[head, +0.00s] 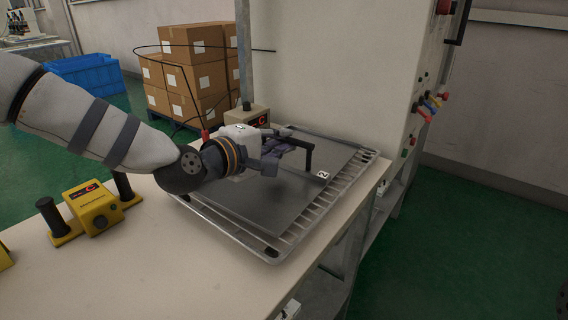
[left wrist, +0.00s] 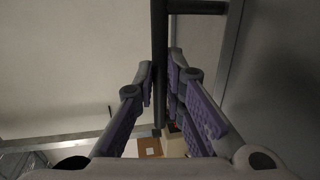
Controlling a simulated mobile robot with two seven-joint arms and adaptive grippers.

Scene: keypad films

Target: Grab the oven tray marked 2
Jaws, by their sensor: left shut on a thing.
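The oven tray marked 2 (head: 262,205) is a dark grey flat sheet with a small white "2" label at its right edge. It lies over a silvery wire rack (head: 338,190) on the bench. A black handle (head: 290,138) stands up from the tray; in the left wrist view it is a dark bar (left wrist: 160,45). My left gripper (head: 280,152) is over the tray, shut on the handle. In the left wrist view the purple-padded fingers (left wrist: 161,82) are on either side of the bar. Part of the tray is hidden behind my gripper. My right gripper is not in view.
A pale bench (head: 130,265) carries the rack. A yellow device (head: 93,207) with black grips stands at left, and a small control box (head: 247,118) behind the tray. A white machine cabinet (head: 335,65) rises behind. Cardboard boxes (head: 190,80) and blue crates (head: 88,75) are further back.

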